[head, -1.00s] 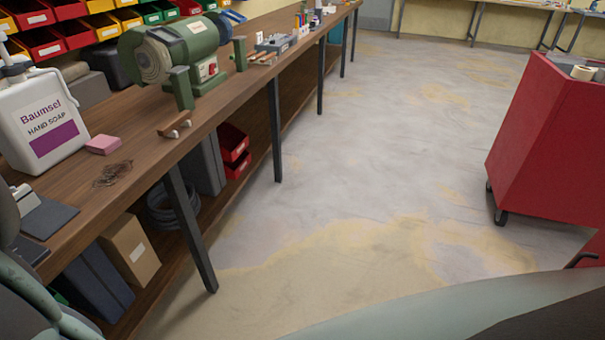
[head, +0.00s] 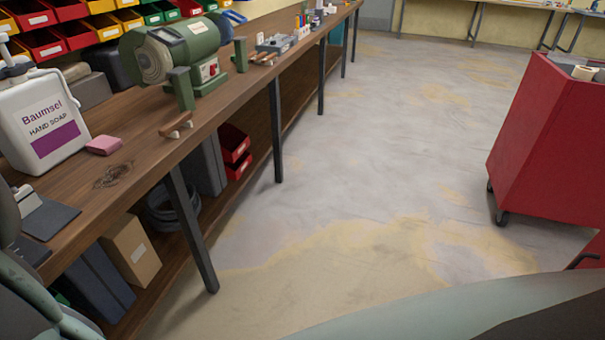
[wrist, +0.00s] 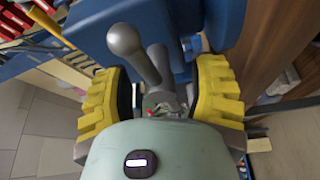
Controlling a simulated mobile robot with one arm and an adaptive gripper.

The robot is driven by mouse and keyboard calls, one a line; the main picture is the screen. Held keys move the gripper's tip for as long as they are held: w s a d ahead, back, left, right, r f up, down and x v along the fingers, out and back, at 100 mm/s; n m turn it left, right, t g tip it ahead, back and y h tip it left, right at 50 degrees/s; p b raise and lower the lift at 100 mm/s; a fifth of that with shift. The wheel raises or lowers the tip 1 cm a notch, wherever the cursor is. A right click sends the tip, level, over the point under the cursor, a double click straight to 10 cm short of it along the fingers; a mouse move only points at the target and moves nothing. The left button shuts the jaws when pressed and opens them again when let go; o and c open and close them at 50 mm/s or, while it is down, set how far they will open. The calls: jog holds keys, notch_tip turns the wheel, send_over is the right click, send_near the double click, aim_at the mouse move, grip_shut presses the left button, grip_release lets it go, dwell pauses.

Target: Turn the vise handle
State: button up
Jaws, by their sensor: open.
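In the wrist view, a blue vise (wrist: 205,22) fills the top of the picture. Its grey metal handle (wrist: 139,58) has a rounded knob at the upper left end. The handle slants down to a grey screw end between my fingers. My gripper (wrist: 162,92) is open, with one yellow ridged finger on each side of the handle's lower part. Gaps show between the handle and both pads. The handle's lower end is partly hidden by my gripper body. The vise handle and my gripper cannot be made out in the head view.
The head view shows a long wooden workbench (head: 130,165) on the left with a green bench grinder (head: 185,55), a soap bottle (head: 40,120) and a pink block (head: 104,145). A red cart (head: 550,140) stands at the right. The floor between is clear.

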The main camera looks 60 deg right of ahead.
jog(key=v, duration=0.7)
jog(key=shift+d, duration=0.25)
